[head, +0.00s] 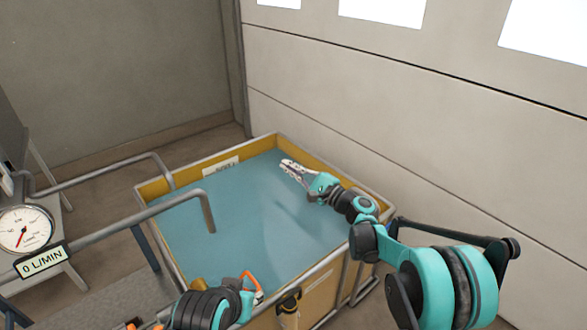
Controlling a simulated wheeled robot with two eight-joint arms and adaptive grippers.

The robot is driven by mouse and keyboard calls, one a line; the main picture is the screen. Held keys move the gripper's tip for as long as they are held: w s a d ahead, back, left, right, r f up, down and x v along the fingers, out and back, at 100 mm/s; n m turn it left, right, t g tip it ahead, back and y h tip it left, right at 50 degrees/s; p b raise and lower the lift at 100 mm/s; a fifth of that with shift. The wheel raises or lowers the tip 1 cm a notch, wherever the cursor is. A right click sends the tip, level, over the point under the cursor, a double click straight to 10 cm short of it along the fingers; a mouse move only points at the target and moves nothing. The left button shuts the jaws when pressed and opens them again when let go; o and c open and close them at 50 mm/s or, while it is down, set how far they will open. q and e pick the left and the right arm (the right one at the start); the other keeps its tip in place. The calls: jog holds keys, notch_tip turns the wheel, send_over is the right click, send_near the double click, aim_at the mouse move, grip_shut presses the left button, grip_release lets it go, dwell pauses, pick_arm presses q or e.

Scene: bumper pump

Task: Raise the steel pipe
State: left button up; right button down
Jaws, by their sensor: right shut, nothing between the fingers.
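Two grey steel pipes come in from the left and bend down over the tank. The nearer pipe (130,222) ends in a downturned spout inside the tank; the farther pipe (105,173) bends down at the tank's left rim. I cannot tell which one the task names. My right gripper (287,165) is shut and empty over the tank's far right part, well apart from both pipes. My left arm shows at the bottom, by the tank's near edge. Its gripper (256,294) is mostly hidden beside an orange loop (250,279), and its fingers are unclear.
The yellow-walled tank (154,188) holds blue-green water (250,215) and has a grey rail around it. A round gauge (22,230) and a "0 L/MIN" display (42,262) are at the left. A pale panelled wall (400,120) stands behind the tank.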

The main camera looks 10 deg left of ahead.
jog(key=shift+s+a+r, duration=0.3)
jog(key=shift+s+r, duration=0.15)
jog(key=shift+r, duration=0.1)
jog(key=shift+w+f, duration=0.1)
dwell(0.9)
jog(key=s+d+f+n+h, duration=0.4)
jog(key=s+d+h, duration=0.1)
jog(key=s+d, duration=0.6)
jog(key=s+d+f+n+g+h, duration=0.1)
jog(key=s+d+f+n+h, duration=0.3)
jog(key=s+d, duration=0.7)
jog(key=s+d+f+n+g+h, duration=0.1)
jog(key=s+d+f+n+h, duration=0.2)
jog(key=s+d+h, duration=0.5)
jog(key=s+d+n, duration=0.1)
jog(key=s+d, duration=0.2)
jog(key=s, duration=0.2)
jog(key=shift+s+f+n+b, duration=0.3)
jog(key=shift+f+n+b, duration=0.05)
jog(key=shift+f+n, duration=0.05)
